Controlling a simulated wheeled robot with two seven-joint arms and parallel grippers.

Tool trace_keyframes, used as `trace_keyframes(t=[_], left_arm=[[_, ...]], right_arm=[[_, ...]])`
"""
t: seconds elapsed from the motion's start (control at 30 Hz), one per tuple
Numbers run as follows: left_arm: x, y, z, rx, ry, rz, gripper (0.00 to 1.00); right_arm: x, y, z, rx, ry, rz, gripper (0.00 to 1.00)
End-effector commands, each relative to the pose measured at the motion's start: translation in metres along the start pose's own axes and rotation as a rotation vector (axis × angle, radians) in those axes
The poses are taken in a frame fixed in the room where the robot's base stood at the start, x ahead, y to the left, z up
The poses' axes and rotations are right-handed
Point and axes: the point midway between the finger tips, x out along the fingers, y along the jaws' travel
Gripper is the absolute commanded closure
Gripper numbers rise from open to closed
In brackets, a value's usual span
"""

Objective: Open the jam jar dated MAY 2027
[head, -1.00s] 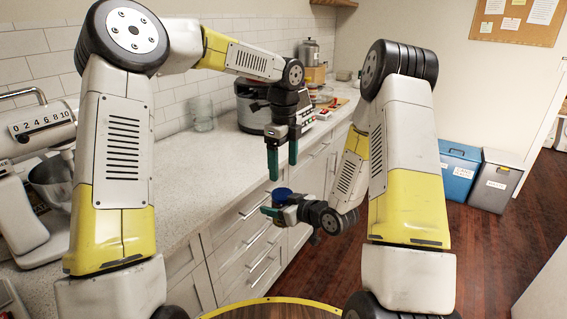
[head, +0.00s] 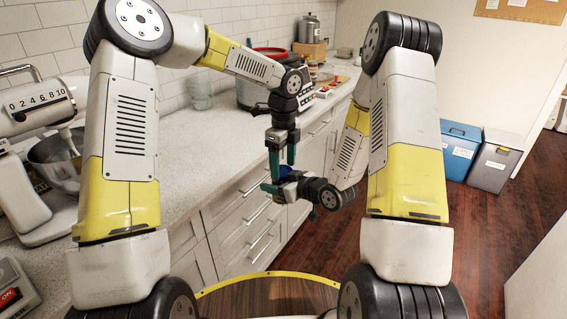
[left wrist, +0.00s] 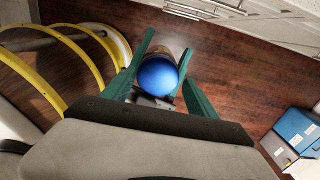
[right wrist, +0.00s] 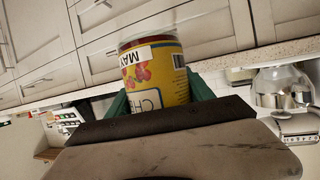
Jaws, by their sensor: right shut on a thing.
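The jam jar (right wrist: 158,72) has a yellow label with red fruit, the letters "CHE" and a white tag reading "MAY"; the year is out of sight. My right gripper (head: 270,187) is shut around the jar and holds it in the air in front of the counter drawers. The jar's blue lid (left wrist: 158,76) faces my left wrist camera. My left gripper (head: 282,172) points down from above, its green fingers on either side of the lid. In the left wrist view the fingers are spread, with a slight gap at the lid's right.
The counter (head: 180,150) runs along the left wall, with a stand mixer (head: 40,170) at its near end and a large pot (head: 262,88) further back. A blue bin (head: 460,150) and a grey bin (head: 494,158) stand on the floor at right. Open floor lies between.

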Motion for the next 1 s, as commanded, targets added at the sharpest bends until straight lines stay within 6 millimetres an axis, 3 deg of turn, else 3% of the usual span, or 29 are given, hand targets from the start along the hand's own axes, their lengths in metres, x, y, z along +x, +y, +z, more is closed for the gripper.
trace_keyframes(t=[0.03, 0.23, 0.27, 0.57, 0.83, 0.87, 0.93, 1.0], left_arm=[[-0.0004, -0.0010, 0.0001, 0.000, 0.000, -0.004, 0.48], [-0.0009, -0.0022, 0.0004, 0.000, -0.001, -0.007, 0.87], [-0.0010, -0.0023, 0.0004, 0.000, -0.001, -0.008, 0.89], [-0.0023, -0.0041, 0.0015, -0.281, -0.001, -0.013, 0.89], [-0.0027, -0.0048, 0.0025, -0.297, 0.000, -0.016, 0.89], [-0.0027, -0.0048, 0.0026, -0.297, 0.000, -0.016, 0.36], [-0.0027, -0.0045, 0.0025, -0.297, 0.000, -0.015, 0.23], [-0.0025, -0.0040, 0.0022, -0.297, 0.000, -0.013, 0.19]], right_arm=[[0.0001, -0.0009, -0.0010, -0.002, 0.003, -0.002, 1.00], [0.0002, -0.0027, -0.0011, -0.002, 0.002, -0.006, 1.00], [0.0002, -0.0029, -0.0011, -0.002, 0.002, -0.007, 1.00], [0.0003, -0.0056, -0.0010, -0.003, 0.002, -0.012, 1.00], [0.0002, -0.0072, -0.0007, -0.003, 0.001, -0.016, 1.00], [0.0002, -0.0074, -0.0006, -0.003, 0.001, -0.016, 1.00], [0.0003, -0.0072, -0.0007, -0.003, 0.001, -0.016, 1.00], [0.0003, -0.0061, -0.0006, -0.003, 0.001, -0.013, 1.00]])
